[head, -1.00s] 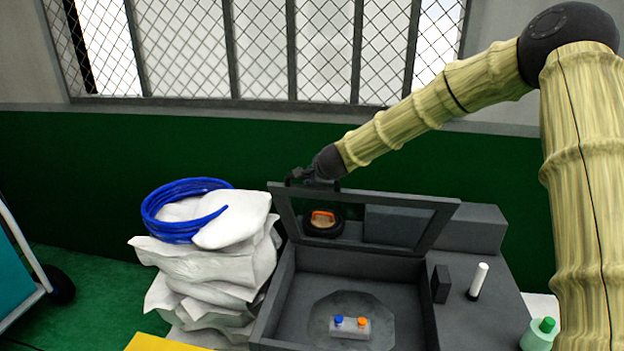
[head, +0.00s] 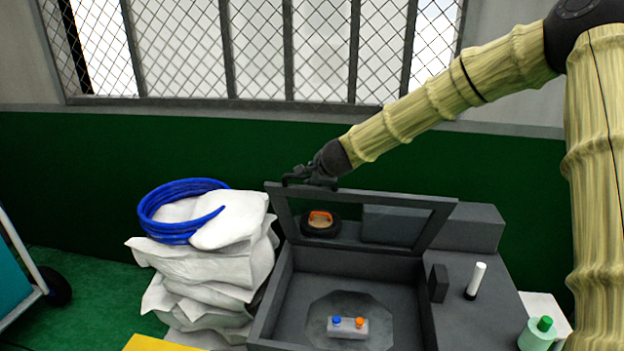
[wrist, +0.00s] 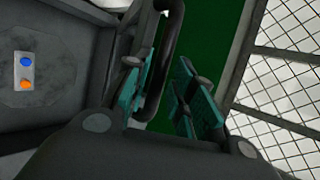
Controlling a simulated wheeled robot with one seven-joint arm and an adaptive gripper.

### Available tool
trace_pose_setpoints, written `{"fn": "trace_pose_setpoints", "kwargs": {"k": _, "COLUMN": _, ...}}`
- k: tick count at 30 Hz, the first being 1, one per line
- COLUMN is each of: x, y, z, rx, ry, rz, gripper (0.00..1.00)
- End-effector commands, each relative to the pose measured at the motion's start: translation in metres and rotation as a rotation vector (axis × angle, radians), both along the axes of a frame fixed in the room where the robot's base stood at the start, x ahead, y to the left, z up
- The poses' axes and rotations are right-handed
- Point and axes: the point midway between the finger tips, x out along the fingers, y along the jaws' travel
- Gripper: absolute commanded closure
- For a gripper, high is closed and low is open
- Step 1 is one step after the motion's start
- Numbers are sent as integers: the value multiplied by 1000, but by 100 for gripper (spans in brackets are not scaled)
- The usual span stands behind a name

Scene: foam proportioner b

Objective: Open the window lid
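The window lid (head: 446,222), a dark frame around a clear pane, stands raised and tilted over the open grey box (head: 283,290). My gripper (head: 308,180) is at the lid's upper left edge, by a dark handle (head: 287,181). In the wrist view my gripper (wrist: 167,95) has its two teal-padded fingers spread apart. The dark curved handle (wrist: 173,45) passes between them, closer to the left finger, and does not look clamped. Its lower end is partly hidden by the fingers.
A small block with blue and orange knobs (head: 348,328) sits inside the box. Right of the opening stand a white cylinder (head: 476,280) and a green-capped bottle (head: 538,335). White sacks (head: 205,265) with a blue hose (head: 165,212) are stacked left. A mesh window is behind.

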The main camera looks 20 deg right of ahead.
Motion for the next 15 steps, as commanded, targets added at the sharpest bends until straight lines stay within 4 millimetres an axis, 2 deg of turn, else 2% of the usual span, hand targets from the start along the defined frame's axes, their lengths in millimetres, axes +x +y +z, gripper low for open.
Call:
{"fn": "trace_pose_setpoints", "kwargs": {"k": 9, "x": -36, "y": -1, "z": 28, "rx": 0, "ry": -1, "rz": 0, "gripper": 75}}
{"fn": "trace_pose_setpoints", "kwargs": {"k": 15, "x": -52, "y": -1, "z": 41, "rx": 1, "ry": -1, "rz": 0, "gripper": 75}}
